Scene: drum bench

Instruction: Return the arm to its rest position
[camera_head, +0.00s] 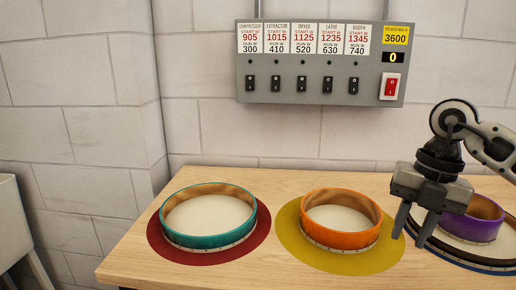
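My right gripper (411,232) hangs over the right part of the bench, pointing down. Its two fingers are apart and nothing shows between them. It is in front of the purple drum (482,222) and partly hides it. My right arm comes in from the right edge. My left gripper is not in view. A teal drum (209,241) sits on a dark red mat (166,250) at the left. An orange drum (340,240) sits on a yellow mat (340,263) in the middle.
The wooden bench (262,190) stands against a pale block wall. A grey switch panel (318,97) with several black switches, a red switch (390,86) and a display reading 0 (393,58) hangs above it. A pale bin (14,225) stands at far left.

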